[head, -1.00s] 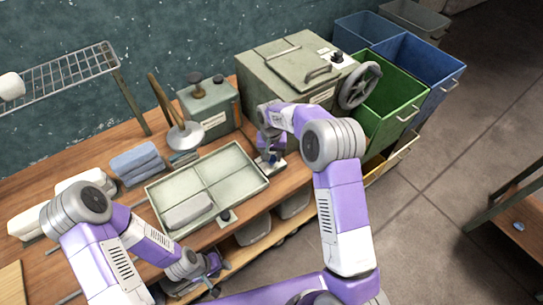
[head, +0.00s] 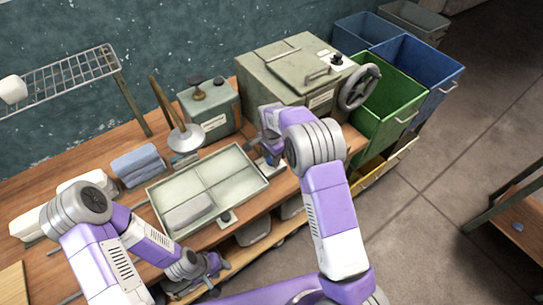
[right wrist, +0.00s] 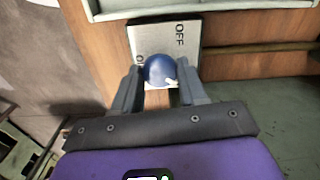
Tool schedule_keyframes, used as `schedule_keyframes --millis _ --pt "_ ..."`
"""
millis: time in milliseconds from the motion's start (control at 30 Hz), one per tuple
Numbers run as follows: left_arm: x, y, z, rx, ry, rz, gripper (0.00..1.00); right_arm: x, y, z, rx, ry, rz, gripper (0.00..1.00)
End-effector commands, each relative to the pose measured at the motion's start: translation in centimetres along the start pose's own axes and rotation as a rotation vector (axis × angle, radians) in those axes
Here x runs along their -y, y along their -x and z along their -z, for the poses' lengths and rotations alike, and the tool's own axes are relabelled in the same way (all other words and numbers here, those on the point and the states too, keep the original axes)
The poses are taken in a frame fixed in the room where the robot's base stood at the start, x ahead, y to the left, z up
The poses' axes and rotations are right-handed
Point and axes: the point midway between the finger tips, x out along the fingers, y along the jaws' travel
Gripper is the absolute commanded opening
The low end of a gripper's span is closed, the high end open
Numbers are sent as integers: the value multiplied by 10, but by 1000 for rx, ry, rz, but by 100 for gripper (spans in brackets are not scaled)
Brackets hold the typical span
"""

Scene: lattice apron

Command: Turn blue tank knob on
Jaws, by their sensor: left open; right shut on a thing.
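The blue knob (right wrist: 160,70) sits on a pale plate (right wrist: 185,28) lettered "OFF" in the right wrist view; a second label at the plate's left is partly covered, with only an "O" readable. A small white mark shows on the knob's lower right. My right gripper (right wrist: 158,80) is shut on the knob, one finger on each side. In the head view my right gripper (head: 268,152) is at the right end of the tank and largely hides the knob. My left gripper (head: 212,272) is open and empty, low in front of the bench.
The shallow divided tank (head: 235,165) lies on the wooden bench with a grey block (head: 190,212) in it. Another small plate with a dark knob (head: 226,216) is at its front. A large metal box (head: 275,65) with a handwheel (head: 360,88) stands behind my right arm.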

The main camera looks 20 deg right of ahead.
Motion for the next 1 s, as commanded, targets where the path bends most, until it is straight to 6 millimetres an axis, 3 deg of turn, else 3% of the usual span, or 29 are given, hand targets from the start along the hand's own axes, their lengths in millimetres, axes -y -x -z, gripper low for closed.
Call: schedule_keyframes --millis 300,800,833,967,1000 --pt "-1 3 0 0 0 0 43 1 1 0 -1 -98 3 11" --pt "-1 3 0 0 0 0 43 1 1 0 0 -115 3 12" --pt "-1 3 0 0 0 0 43 1 1 0 0 -115 3 46" --pt "-1 3 0 0 0 0 43 1 1 0 0 -114 2 66" --pt "-1 3 0 0 0 0 43 1 0 0 0 -113 2 67"
